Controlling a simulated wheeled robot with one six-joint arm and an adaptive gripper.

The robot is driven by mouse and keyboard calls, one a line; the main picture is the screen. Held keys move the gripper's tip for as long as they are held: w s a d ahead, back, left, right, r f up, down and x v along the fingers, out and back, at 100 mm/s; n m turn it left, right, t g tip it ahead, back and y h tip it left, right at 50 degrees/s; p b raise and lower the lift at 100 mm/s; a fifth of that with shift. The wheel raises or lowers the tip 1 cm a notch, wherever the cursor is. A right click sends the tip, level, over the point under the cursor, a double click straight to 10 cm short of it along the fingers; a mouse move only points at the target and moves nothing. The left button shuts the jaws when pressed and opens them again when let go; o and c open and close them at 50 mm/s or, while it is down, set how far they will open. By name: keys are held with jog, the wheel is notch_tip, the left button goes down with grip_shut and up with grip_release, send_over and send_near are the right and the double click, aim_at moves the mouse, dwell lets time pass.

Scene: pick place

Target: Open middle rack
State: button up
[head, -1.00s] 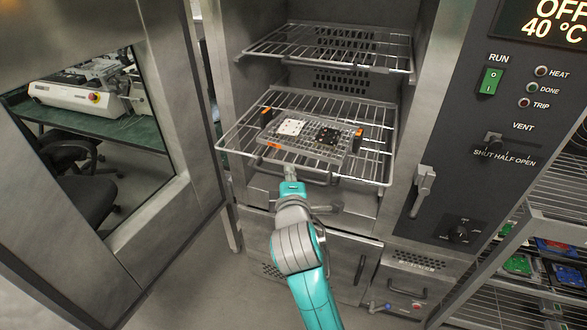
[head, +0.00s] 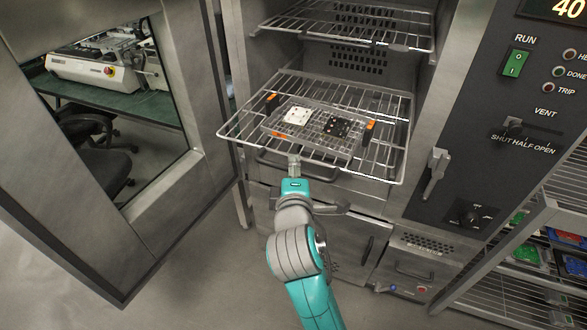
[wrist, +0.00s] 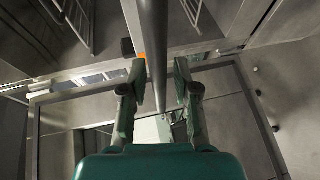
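The middle rack (head: 390,163) is a wire shelf extending out of the oven chamber. It bears a wire tray (head: 283,144) with a white piece (head: 298,116) and a black piece (head: 338,127). My gripper (head: 294,163) is at the rack's front edge, left of its centre. In the wrist view, my two fingers (wrist: 160,85) stand apart on either side of a grey metal bar (wrist: 152,40). A gap shows between the bar and the right finger. The contact with the left finger is unclear.
An upper wire rack (head: 345,38) sits inside the chamber. The open oven door (head: 190,190) stands at the left. The control panel (head: 500,130) and a shelf (head: 540,215) with coloured boards are at the right. Floor is clear between door and arm.

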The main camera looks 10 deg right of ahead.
dwell(0.3)
jog(key=v, duration=1.2)
jog(key=shift+f, duration=0.1)
jog(key=s+d+f+m+y, duration=0.2)
jog(key=s+f, duration=0.4)
jog(key=f, duration=0.2)
jog(key=s+d+f+m+y, duration=0.1)
jog(key=s+d+f+y, duration=0.15)
jog(key=s+f, duration=0.45)
jog(key=s+d+f+m, duration=0.1)
jog(key=s+m, duration=0.4)
jog(key=s, duration=0.5)
jog(key=s+d+f+m, duration=0.2)
jog(key=s+m, duration=0.4)
jog(key=s, duration=0.4)
jog(key=shift+s+d+m+g+h, duration=0.15)
jog(key=shift+d+m+g+h, duration=0.25)
jog(key=shift+d, duration=0.5)
